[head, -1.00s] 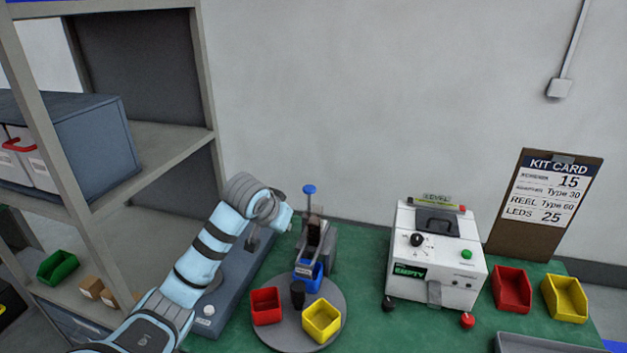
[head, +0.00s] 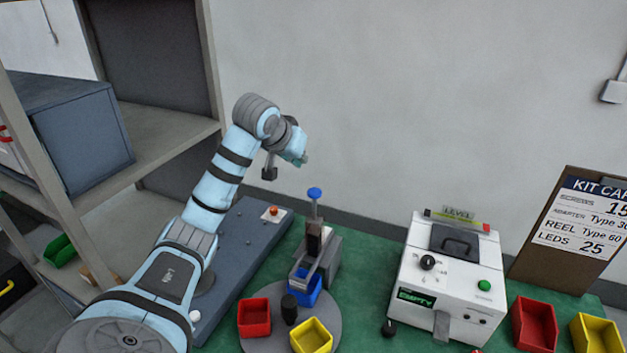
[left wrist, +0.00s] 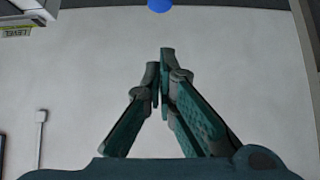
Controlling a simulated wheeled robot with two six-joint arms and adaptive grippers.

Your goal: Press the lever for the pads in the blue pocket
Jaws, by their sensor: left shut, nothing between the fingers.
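A dispenser (head: 330,262) with an upright lever topped by a blue knob (head: 315,194) stands on the green bench. The blue knob also shows at the top edge of the left wrist view (left wrist: 158,5), beyond my fingertips. The blue pocket (head: 305,290) sits under the dispenser's front, on a grey turntable (head: 276,344) that also carries a red pocket (head: 254,317), a yellow pocket (head: 311,337) and a black post. My left gripper (head: 301,159) is above the knob and slightly left, apart from it. Its fingers (left wrist: 159,70) are shut and empty.
A white tester (head: 447,275) marked EMPTY stands to the right, with red (head: 535,325) and yellow (head: 597,334) bins beside it. A kit card (head: 578,228) leans at the back right. A grey shelf rack (head: 165,135) stands at left. The air above the dispenser is clear.

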